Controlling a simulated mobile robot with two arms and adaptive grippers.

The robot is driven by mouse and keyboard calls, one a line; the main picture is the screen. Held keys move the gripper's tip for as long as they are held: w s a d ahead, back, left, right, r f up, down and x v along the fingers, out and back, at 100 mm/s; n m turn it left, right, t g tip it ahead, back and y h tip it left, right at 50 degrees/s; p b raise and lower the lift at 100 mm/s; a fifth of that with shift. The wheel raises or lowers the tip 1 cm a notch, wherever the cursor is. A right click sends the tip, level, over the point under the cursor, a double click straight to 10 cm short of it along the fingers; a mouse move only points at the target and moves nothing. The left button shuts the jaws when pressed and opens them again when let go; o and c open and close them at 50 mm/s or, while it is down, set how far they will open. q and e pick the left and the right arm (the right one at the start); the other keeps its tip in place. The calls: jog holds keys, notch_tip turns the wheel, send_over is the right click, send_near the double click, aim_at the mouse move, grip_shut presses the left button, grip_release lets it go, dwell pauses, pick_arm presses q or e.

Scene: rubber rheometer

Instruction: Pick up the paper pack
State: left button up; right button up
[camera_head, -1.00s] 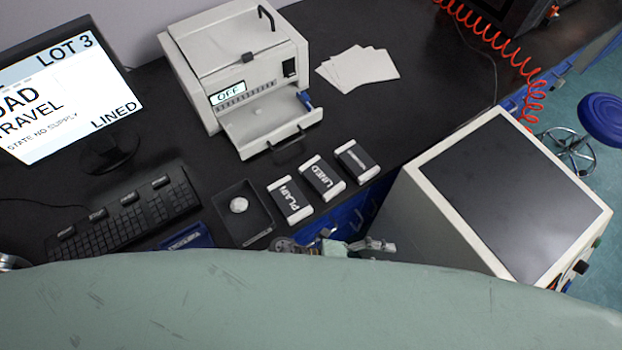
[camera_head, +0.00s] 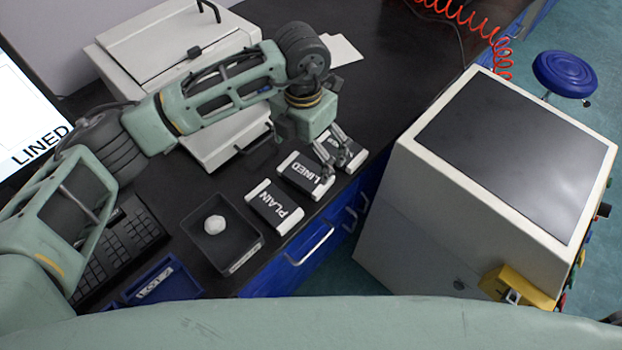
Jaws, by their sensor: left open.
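Three dark paper packs with white ends lie in a row on the black bench. The pack marked PLAIN (camera_head: 274,206) is nearest, the pack marked LINED (camera_head: 300,174) is in the middle, and a third pack (camera_head: 356,153) is farthest, its label hidden. My left gripper (camera_head: 339,164) points down over the third pack and the right end of the LINED pack. Its fingers are apart, with nothing seen held between them. I cannot tell whether they touch a pack. My right gripper is not in view. The monitor (camera_head: 32,115) shows LINED.
A black tray (camera_head: 245,262) holds a pale round piece. A blue tray (camera_head: 185,283), keyboard (camera_head: 125,240) and white instrument (camera_head: 150,50) stand nearby, the instrument partly behind my left arm. A large cabinet (camera_head: 410,210) stands right of the bench. White sheets (camera_head: 345,50) lie behind.

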aim_at(306, 172)
pick_arm(q)
jog(key=shift+w+a, duration=0.1)
jog(key=shift+w, duration=0.25)
jog(key=shift+f, duration=0.3)
notch_tip(306, 172, down, 6)
jog(key=shift+s+r+p, duration=0.15)
jog(key=shift+r+p, duration=0.05)
jog(key=shift+p, duration=1.05)
jog(key=shift+f, duration=0.55)
jog(key=c, duration=0.9)
